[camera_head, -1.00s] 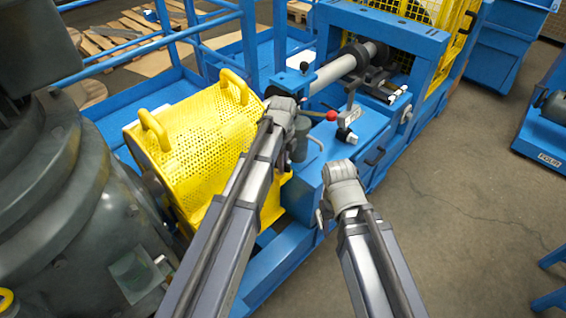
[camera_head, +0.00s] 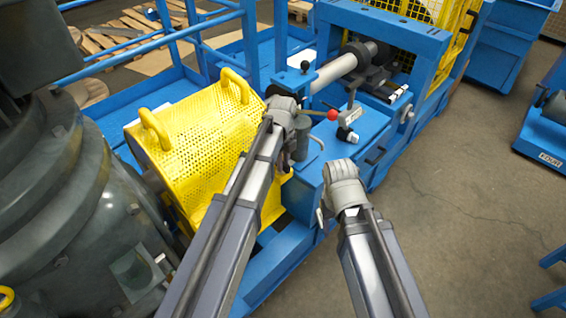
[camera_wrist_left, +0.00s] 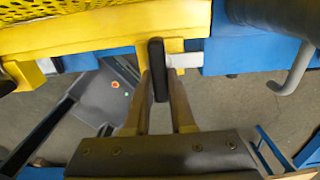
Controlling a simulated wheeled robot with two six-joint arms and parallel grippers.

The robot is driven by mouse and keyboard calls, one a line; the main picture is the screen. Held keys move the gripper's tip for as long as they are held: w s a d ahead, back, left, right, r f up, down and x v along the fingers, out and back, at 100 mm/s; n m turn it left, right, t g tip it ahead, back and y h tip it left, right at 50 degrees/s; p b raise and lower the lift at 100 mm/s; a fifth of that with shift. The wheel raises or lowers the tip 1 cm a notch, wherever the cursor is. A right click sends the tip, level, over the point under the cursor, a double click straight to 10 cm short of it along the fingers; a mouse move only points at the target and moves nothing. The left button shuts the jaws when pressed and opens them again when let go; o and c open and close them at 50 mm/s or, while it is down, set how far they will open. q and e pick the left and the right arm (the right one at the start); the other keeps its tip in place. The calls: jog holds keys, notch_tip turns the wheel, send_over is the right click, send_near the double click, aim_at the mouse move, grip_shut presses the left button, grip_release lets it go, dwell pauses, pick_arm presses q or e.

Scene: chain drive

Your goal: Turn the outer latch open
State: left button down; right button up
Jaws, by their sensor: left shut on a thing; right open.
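The yellow perforated guard (camera_head: 190,165) sits on the blue machine frame, and its lower edge (camera_wrist_left: 110,28) crosses the top of the left wrist view. The outer latch (camera_wrist_left: 158,68) is a dark, narrow lever at that edge, with yellow and pale fittings beside it. My left gripper (camera_wrist_left: 158,100) is shut on the latch, one finger on each side. In the head view my left wrist (camera_head: 284,108) is at the guard's right end, hiding its fingers and the latch. My right gripper (camera_head: 322,214) is open and empty, low in front of the blue machine; its fingers show only partly.
A grey cylinder (camera_head: 302,142) and curved grey handle (camera_wrist_left: 292,72) are close to the right of my left gripper. A red-knobbed lever (camera_head: 332,115) stands on the blue machine. A large dark motor (camera_head: 90,220) is at left. Open floor (camera_head: 450,200) is at right.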

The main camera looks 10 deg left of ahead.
pick_arm(q)
jog(key=c, duration=0.8)
grip_release()
jog(key=shift+o, duration=0.2)
notch_tip(320, 180, up, 8)
jog(key=p, duration=0.8)
jog(key=shift+f, duration=0.1)
